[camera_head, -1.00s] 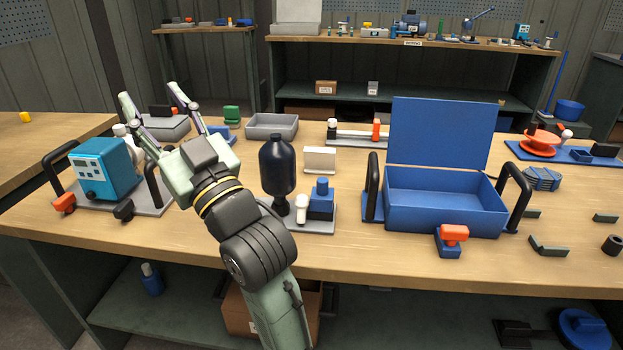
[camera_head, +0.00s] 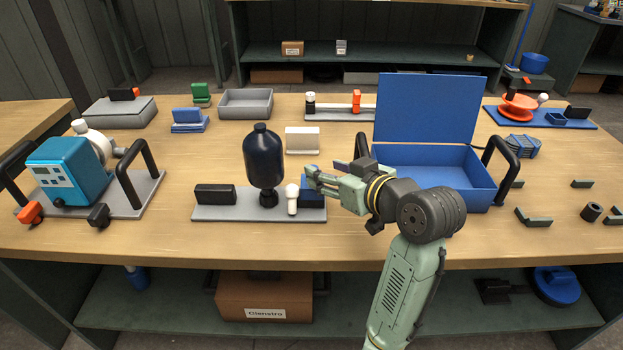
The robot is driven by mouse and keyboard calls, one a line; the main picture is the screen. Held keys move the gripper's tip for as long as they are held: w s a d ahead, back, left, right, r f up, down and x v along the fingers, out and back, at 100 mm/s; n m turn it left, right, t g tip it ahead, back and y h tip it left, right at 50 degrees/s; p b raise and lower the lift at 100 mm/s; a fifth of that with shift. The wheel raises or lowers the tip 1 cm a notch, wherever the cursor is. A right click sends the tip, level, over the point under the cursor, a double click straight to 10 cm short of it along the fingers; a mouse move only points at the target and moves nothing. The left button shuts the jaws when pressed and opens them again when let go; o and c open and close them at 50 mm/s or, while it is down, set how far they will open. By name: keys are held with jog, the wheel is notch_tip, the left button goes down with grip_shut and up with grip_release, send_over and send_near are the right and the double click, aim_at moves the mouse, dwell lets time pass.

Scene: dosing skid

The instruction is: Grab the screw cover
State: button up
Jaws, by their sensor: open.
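No part is marked as the screw cover. The likeliest match is the round blue cap that showed on the blue block (camera_head: 312,200) in the earlier picture. The block stands at the right end of a grey plate (camera_head: 235,212), and my gripper now hides the cap. My gripper (camera_head: 312,178) is open, reaches in from the right and points left, with its fingertips just above the block. I cannot tell whether the cap is between the fingers or touched by them. A white-topped post (camera_head: 292,199) stands just left of the fingertips.
A dark bottle (camera_head: 263,158) stands upright on the same plate, left of my gripper, with a black block (camera_head: 215,194) beyond it. An open blue case (camera_head: 440,187) is behind my arm. A blue pump unit (camera_head: 68,172) stands at left. The bench front between them is clear.

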aim_at(307, 193)
jog(key=shift+f+p+x, duration=0.15)
jog(key=shift+p+x, duration=0.15)
jog(key=shift+x, duration=1.2)
jog(key=shift+f+p+x, duration=0.1)
jog(key=shift+p+x, duration=0.2)
jog(key=shift+x, duration=1.2)
jog(key=shift+s+a, duration=0.1)
jog(key=shift+s, duration=0.15)
jog(key=shift+c, duration=0.6)
grip_shut()
